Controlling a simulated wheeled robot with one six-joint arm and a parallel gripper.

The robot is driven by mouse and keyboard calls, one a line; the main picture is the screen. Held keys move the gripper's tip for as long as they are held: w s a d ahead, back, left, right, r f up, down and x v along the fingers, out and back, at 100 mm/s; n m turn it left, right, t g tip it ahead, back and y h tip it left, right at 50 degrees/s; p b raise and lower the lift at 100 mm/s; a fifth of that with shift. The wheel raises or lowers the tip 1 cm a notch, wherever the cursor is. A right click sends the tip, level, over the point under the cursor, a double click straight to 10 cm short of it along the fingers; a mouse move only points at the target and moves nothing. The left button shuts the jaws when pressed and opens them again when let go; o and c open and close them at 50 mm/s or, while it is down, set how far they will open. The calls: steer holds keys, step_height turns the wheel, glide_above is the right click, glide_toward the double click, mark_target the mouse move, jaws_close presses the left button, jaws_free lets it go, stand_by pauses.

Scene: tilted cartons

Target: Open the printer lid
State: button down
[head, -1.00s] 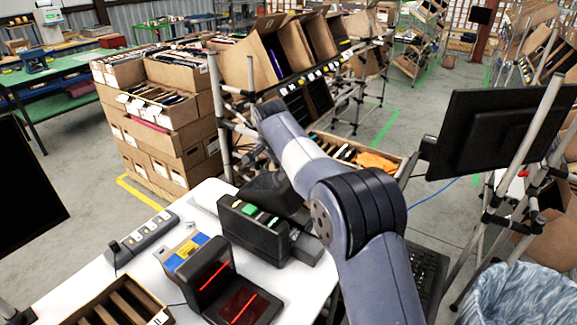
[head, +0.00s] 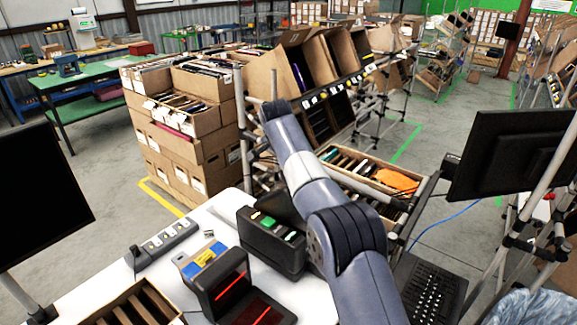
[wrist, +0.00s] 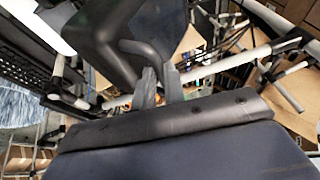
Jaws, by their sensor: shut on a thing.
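The printer (head: 268,243) is a black box with a green key and pale keys on its front, standing on the white table. A dark panel, seemingly its lid (head: 284,207), stands raised at its back, partly behind my arm. In the wrist view a large dark piece with a curved grey edge, seemingly the lid (wrist: 120,35), fills the upper middle. My gripper (wrist: 160,87) has its grey fingers close together at that edge and is shut on it. The exact contact is hard to make out. In the head view my gripper is hidden behind the arm.
A scanner with red lines (head: 240,290), a power strip (head: 165,240) and a slotted brown tray (head: 135,305) share the white table (head: 210,218). A monitor (head: 500,155) and keyboard (head: 432,288) are at the right. Stacked cartons (head: 190,110) stand behind.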

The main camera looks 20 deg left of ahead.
steer(key=shift+s+a+f, duration=0.15)
steer(key=shift+a+f, duration=0.1)
steer(key=shift+f, duration=0.35)
steer(key=c, duration=1.8)
jaws_free()
steer(key=shift+a, duration=0.1)
steer(key=shift+o, duration=0.8)
steer(key=shift+w+a+f, duration=0.1)
steer(key=shift+w+a, duration=0.1)
steer(key=shift+o, duration=0.8)
steer(key=shift+d+r, duration=0.2)
steer(key=shift+r, duration=0.1)
steer(key=v, duration=1)
steer(key=shift+r, duration=0.35)
